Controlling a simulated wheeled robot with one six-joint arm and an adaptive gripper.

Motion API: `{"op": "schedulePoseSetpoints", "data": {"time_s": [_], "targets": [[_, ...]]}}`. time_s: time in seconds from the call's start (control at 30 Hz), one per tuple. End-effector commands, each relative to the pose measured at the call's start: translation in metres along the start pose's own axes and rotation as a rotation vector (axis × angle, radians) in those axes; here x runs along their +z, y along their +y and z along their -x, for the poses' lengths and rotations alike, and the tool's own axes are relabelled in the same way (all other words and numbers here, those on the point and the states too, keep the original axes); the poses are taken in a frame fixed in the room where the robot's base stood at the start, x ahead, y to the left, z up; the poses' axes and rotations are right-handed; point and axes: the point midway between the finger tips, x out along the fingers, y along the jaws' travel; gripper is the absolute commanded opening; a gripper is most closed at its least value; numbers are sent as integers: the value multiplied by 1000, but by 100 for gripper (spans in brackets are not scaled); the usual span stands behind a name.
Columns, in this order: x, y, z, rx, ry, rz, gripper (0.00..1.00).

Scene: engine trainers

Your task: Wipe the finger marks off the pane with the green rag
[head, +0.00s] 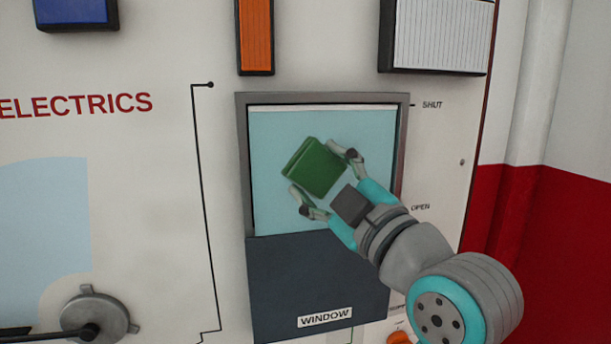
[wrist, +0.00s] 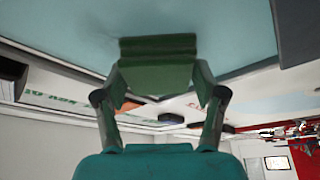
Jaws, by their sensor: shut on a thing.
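The pane (head: 275,130) is a pale blue window in a grey frame, upright on the white trainer panel. My gripper (head: 316,172) is shut on the green rag (head: 313,160), a folded block tilted in the picture, in front of the pane's middle. In the wrist view the rag (wrist: 158,47) sits between the two fingers, with its far edge at the pane (wrist: 60,25). I cannot tell for sure whether it touches. I make out no finger marks on the visible glass; the rag and my gripper hide part of it.
The dark lower part (head: 310,275) of the window bears a WINDOW label (head: 325,317). SHUT and OPEN are printed right of the frame. An orange block (head: 255,35) and a white ribbed box (head: 442,35) stick out above. A grey knob (head: 95,315) is at lower left.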

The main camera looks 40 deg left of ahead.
Motion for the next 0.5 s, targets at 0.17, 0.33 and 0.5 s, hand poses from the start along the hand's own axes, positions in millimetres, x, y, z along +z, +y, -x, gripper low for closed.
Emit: {"op": "schedulePoseSetpoints", "data": {"time_s": [0.17, 0.33, 0.5], "targets": [[4, 4, 2, 0, 1, 0, 37], [10, 9, 4, 1, -1, 1, 37], [19, 18, 7, 1, -1, 1, 37]]}}
